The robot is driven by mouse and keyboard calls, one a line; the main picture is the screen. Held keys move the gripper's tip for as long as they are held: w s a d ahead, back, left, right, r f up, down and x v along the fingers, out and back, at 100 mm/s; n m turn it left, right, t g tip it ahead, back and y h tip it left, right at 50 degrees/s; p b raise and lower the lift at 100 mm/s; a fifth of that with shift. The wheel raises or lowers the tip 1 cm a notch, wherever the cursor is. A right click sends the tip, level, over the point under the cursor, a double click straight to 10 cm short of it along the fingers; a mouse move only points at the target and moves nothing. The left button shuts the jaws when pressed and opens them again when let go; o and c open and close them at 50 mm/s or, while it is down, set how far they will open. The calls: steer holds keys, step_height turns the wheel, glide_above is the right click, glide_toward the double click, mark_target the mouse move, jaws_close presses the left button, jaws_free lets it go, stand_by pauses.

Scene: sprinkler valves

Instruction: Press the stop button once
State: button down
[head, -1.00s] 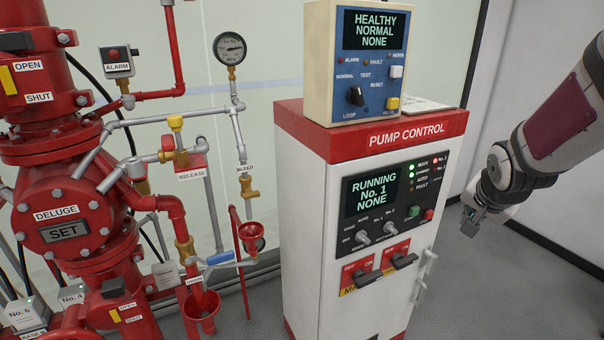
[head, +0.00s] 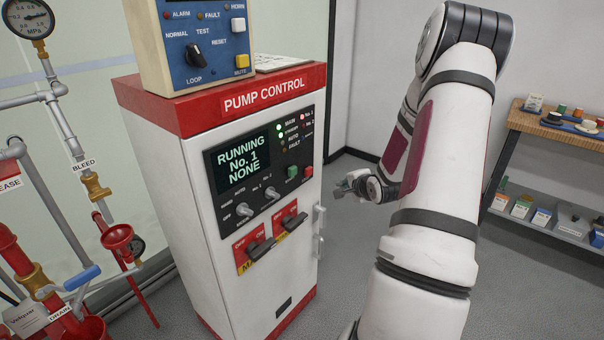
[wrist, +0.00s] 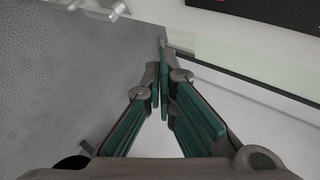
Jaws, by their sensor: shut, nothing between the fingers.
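The white pump control cabinet (head: 190,200) stands left of centre in the head view, with a black panel on its face. A red button (head: 308,171) sits at the panel's lower right, beside a green button (head: 292,172); the labels on both are too small to read. The display (head: 242,168) reads RUNNING, No. 1, NONE. My gripper (head: 345,187) is to the right of the panel, apart from the red button. The wrist view shows the gripper's fingers (wrist: 163,95) together and empty. The buttons cannot be made out in the wrist view.
Two selector knobs (head: 244,209) and two dark breaker handles (head: 262,249) project below the display. A cabinet door handle (head: 319,230) stands at the right edge. A blue alarm box (head: 205,45) sits on top. A shelf (head: 545,130) is at the far right. Grey floor is clear between.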

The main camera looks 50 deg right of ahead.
mark_target(308, 171)
steer(key=shift+w, duration=0.15)
steer(key=w+b, duration=0.5)
steer(key=w, duration=0.3)
steer(key=shift+w+a, duration=0.25)
steer(key=shift+a, duration=0.05)
steer(key=shift+w, duration=0.15)
stand_by(1.4)
steer(key=shift+w, duration=0.3)
steer(key=shift+w+a, duration=0.15)
steer(key=shift+w, duration=0.75)
stand_by(1.1)
steer(key=shift+s, duration=0.1)
steer(key=shift+s+p, duration=0.75)
steer(key=shift+s, duration=0.45)
